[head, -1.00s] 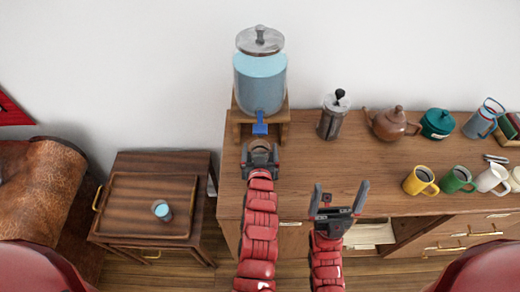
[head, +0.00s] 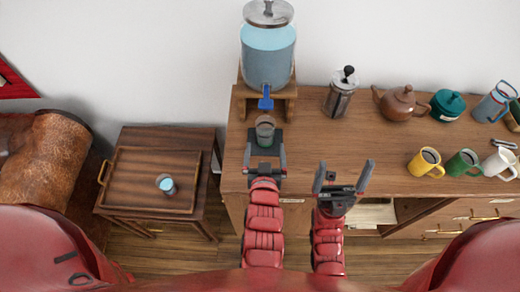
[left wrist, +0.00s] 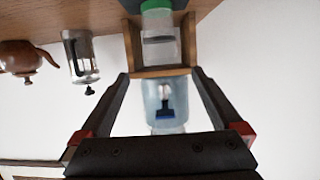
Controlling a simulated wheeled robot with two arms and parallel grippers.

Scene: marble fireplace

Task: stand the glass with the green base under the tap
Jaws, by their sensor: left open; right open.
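The glass with the green base (head: 265,129) stands upright on the counter, just below the blue tap (head: 265,101) in the head view. The wrist view, which is upside down, shows the glass (left wrist: 158,24) in front of the wooden stand, roughly in line with the tap (left wrist: 165,112). I cannot tell whether it is exactly beneath the spout. My left gripper (head: 265,150) is open in front of the glass, its fingers pointing toward it; the wrist view shows its fingers (left wrist: 158,74) apart with nothing clamped. My right gripper (head: 344,176) is open and empty over the counter's front edge.
The water dispenser (head: 268,58) sits on a wooden stand (head: 290,97). A French press (head: 341,94), brown teapot (head: 398,103), teal pot (head: 447,104) and several mugs stand to the right. Another glass (head: 166,185) is on the tray (head: 130,180) of the side table.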

